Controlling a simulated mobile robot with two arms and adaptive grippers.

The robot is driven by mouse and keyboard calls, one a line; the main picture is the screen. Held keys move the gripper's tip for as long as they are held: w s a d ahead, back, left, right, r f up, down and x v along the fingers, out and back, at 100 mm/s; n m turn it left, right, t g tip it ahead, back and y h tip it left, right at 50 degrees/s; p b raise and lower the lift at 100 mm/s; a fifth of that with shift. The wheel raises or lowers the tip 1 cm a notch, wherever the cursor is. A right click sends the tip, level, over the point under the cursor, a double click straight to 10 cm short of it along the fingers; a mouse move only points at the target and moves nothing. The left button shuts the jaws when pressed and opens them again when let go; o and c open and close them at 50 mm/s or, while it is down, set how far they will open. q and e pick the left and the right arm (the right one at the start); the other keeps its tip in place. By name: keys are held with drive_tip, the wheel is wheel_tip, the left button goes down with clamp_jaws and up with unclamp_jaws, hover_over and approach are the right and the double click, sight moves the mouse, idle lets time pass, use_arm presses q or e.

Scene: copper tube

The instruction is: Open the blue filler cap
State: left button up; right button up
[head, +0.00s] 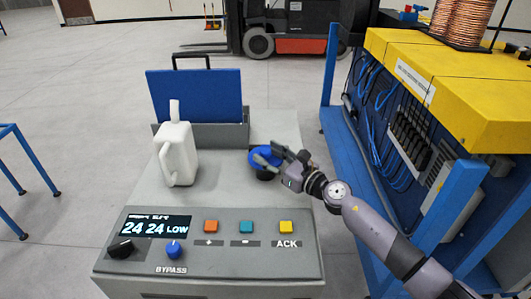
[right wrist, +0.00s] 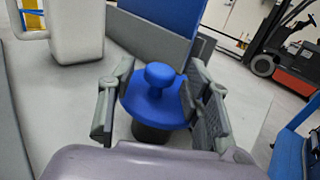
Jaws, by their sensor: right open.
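The blue filler cap (head: 262,157) sits on a dark neck on top of the grey console, right of the white jug. In the right wrist view the cap (right wrist: 155,98) is a round blue disc with a knob on top, and it looks closed on its neck. My right gripper (head: 268,156) reaches in from the right at the cap. Its fingers are open, one on each side of the cap in the right wrist view (right wrist: 160,110). I cannot tell whether the fingers touch it. My left gripper is not in view.
A white jug (head: 177,152) stands left of the cap, and a raised blue panel (head: 195,96) is behind it. The console front (head: 210,265) has a display, knobs and buttons. A blue-framed machine with a yellow top (head: 440,80) stands close on the right. A forklift (head: 290,30) is far behind.

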drive_tip(key=shift+x, duration=0.85)
drive_tip(key=shift+c, duration=0.2)
clamp_jaws()
